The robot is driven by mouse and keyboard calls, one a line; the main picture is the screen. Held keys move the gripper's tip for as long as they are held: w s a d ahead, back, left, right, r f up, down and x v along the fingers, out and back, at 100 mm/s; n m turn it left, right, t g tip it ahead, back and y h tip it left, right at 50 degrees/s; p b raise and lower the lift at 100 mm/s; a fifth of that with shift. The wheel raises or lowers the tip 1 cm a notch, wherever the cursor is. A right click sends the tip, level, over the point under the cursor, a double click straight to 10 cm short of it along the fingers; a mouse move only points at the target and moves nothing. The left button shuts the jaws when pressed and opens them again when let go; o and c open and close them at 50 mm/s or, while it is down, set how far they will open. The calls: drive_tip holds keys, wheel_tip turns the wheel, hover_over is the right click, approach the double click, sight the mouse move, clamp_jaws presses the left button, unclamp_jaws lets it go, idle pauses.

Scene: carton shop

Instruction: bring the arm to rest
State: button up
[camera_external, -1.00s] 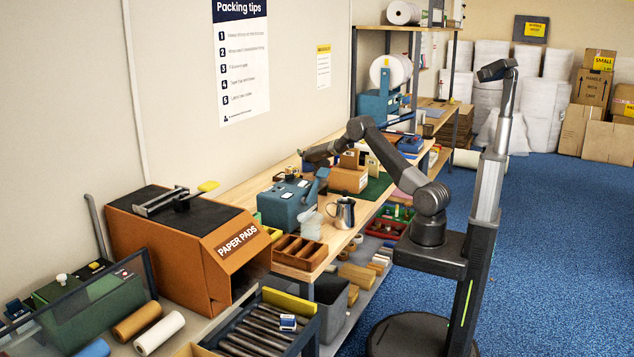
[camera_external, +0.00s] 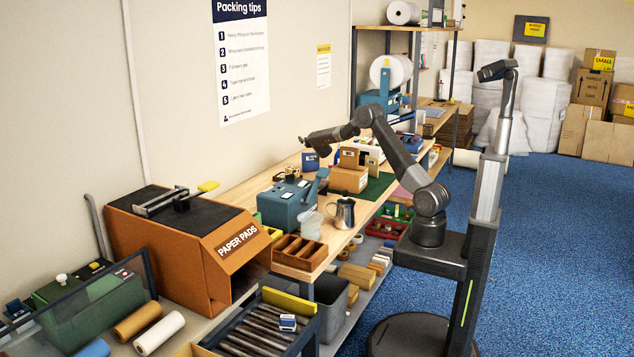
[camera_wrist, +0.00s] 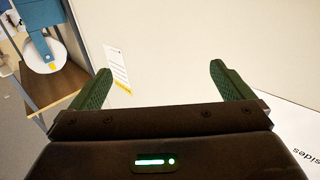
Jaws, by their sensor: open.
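My gripper (camera_external: 305,142) is raised above the wooden bench (camera_external: 236,193), toward the wall, with the arm reaching out from its base at the right. In the wrist view my gripper (camera_wrist: 155,85) has its two green fingers wide apart with nothing between them. The wrist view faces the wall, with a small notice (camera_wrist: 117,65) and part of a larger poster (camera_wrist: 295,145) behind the fingers.
Below the gripper stand a teal box-shaped machine (camera_external: 287,203), a metal jug (camera_external: 344,212), a wooden organiser (camera_external: 299,252) and a cardboard box (camera_external: 348,178). A shelf with a white roll (camera_external: 391,71) stands farther back.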

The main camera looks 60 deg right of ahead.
sight(311, 153)
drive_tip(key=shift+f, duration=0.6)
wheel_tip(311, 153, down, 4)
drive_tip(key=shift+f, duration=0.25)
drive_tip(key=shift+w+d+f+p, duration=0.3)
drive_tip(key=shift+w+d+f, duration=0.7)
drive_tip(key=shift+d, duration=0.05)
drive_tip(key=shift+f, duration=0.1)
